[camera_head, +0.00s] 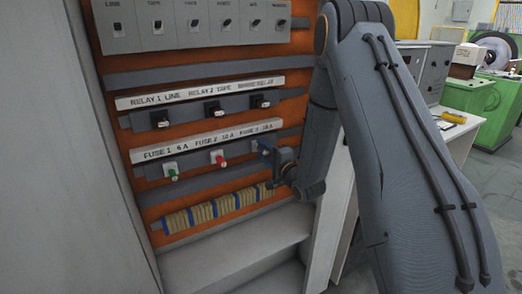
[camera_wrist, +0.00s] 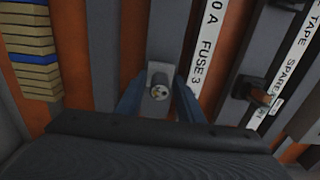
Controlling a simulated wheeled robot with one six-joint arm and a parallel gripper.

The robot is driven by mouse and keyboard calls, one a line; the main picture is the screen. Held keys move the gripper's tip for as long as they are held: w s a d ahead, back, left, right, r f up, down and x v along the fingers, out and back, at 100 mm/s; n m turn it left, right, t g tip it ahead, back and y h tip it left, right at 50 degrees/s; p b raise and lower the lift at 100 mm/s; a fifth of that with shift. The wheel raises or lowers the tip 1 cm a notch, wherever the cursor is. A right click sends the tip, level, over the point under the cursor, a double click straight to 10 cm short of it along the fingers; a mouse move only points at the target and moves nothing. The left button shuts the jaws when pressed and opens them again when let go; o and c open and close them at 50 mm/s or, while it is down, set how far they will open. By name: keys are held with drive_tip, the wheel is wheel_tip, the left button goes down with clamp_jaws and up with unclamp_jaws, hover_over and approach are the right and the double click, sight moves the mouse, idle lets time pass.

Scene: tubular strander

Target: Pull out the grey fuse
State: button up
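The grey fuse (camera_wrist: 159,78) is in the wrist view, a small light-grey block with a round end, on a grey rail beside the label FUSE 3. My gripper (camera_wrist: 159,93) has one blue-grey finger on each side of it. The fingers look apart, with a narrow gap to the fuse; contact is not clear. In the head view my gripper (camera_head: 269,151) is at the right end of the fuse row and hides the grey fuse. A green fuse (camera_head: 173,172) and a red fuse (camera_head: 219,160) sit to its left on the rail.
Relays (camera_head: 214,110) sit on the rail above, and a switch row (camera_head: 200,22) tops the panel. A terminal strip (camera_head: 216,208) runs below the fuses. The cabinet's side walls stand close to both sides. A white table (camera_head: 455,135) is at the right.

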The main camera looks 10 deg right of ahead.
sight(266, 152)
clamp_jaws()
drive_tip(key=shift+p+v, duration=0.95)
drive_tip(key=shift+v, duration=2.05)
